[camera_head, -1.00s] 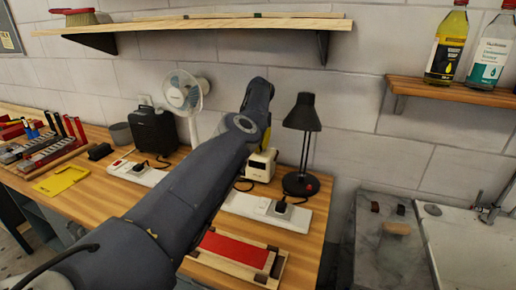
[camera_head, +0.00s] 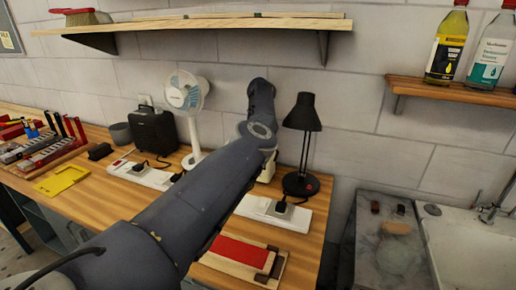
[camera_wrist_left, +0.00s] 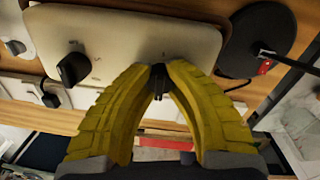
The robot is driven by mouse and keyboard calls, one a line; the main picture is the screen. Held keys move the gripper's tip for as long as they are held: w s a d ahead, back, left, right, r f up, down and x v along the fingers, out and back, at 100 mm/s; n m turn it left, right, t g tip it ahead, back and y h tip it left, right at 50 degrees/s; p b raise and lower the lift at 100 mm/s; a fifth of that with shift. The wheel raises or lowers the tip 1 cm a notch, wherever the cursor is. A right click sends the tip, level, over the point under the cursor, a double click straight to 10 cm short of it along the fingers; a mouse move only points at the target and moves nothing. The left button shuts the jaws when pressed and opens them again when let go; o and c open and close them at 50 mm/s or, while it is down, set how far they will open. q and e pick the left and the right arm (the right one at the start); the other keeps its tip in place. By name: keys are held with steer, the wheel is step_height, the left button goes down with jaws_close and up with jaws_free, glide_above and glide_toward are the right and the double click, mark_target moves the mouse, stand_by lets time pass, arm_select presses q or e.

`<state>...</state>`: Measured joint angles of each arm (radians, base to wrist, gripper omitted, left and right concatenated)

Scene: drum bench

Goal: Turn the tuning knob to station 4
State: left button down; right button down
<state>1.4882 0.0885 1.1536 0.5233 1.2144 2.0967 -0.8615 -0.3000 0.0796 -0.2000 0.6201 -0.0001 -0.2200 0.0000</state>
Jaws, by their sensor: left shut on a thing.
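A cream radio (camera_wrist_left: 135,32) fills the upper part of the left wrist view. A black knob (camera_wrist_left: 73,68) stands out at the left of its face, clear of my fingers. Small marks on the face are too faint to read. My left gripper (camera_wrist_left: 159,72) has its yellow fingers closed together on a small dark knob (camera_wrist_left: 158,84) at the middle of the radio's lower edge; the fingertips hide much of it. In the head view only a sliver of the radio (camera_head: 267,170) shows, and my left arm hides the gripper. My right gripper is not in view.
A black lamp (camera_head: 301,150) stands close to the right of the radio, a white fan (camera_head: 188,95) to the left. Power strips (camera_head: 275,212) and a red-topped wooden block (camera_head: 240,252) lie in front. A shelf (camera_head: 200,25) hangs above.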

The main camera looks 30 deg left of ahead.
arm_select(q)
steer(key=m, duration=0.6)
steer(key=shift+d+m, duration=0.1)
steer(key=shift+m, duration=0.4)
stand_by(0.3)
steer(key=c, duration=1.1)
jaws_free()
step_height(320, 180, up, 12)
steer(key=shift+d, duration=0.25)
steer(key=shift+s, duration=0.1)
